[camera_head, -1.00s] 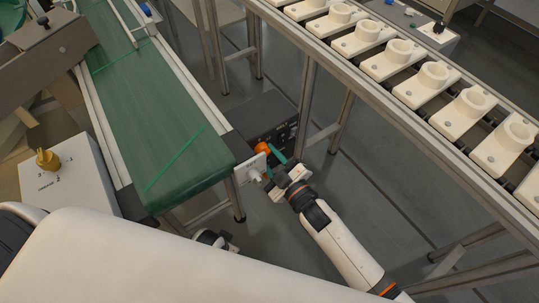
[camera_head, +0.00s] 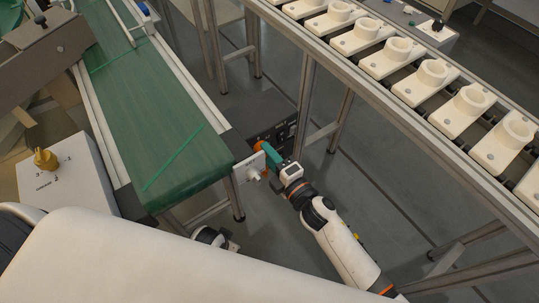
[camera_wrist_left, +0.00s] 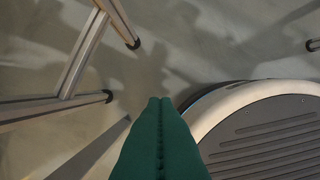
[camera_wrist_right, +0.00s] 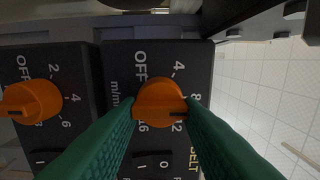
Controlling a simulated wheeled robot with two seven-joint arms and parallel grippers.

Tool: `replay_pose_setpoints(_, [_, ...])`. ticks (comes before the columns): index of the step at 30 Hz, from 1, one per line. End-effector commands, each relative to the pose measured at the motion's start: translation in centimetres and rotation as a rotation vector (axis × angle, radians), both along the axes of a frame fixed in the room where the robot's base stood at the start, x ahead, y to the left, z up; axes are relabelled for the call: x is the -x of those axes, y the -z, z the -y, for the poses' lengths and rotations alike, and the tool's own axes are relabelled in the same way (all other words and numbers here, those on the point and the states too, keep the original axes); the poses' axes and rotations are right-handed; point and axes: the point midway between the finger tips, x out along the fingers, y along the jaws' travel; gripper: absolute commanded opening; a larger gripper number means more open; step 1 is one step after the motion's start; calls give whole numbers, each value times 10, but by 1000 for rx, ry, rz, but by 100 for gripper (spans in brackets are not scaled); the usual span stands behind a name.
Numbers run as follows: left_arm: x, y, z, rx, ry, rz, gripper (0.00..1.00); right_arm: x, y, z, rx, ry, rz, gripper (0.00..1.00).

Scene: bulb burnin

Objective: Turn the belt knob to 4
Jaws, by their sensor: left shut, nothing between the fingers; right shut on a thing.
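The belt knob (camera_wrist_right: 160,103) is orange, on a dark panel with OFF, 4, 8 and 12 around it and BELT printed nearby. Its dark pointer mark faces right, between 8 and 12. My right gripper (camera_wrist_right: 161,112) is shut on this knob, one green finger on each side. In the head view the right gripper (camera_head: 273,158) covers most of the knob, leaving a bit of orange (camera_head: 258,146). My left gripper (camera_wrist_left: 160,100) is shut and empty above the floor, its green fingertips together.
A second orange knob (camera_wrist_right: 32,101) sits left of the belt knob, with rocker switches below. The green conveyor (camera_head: 150,110) is at left; a roller line with white holders (camera_head: 433,73) is at right.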

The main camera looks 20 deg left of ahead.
Motion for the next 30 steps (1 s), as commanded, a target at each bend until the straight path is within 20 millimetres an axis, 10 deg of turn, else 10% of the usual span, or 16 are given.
replay_pose_setpoints(30, [-14,-81,0,3,-8,46,0,2,0,-1,559,-2,710,10])
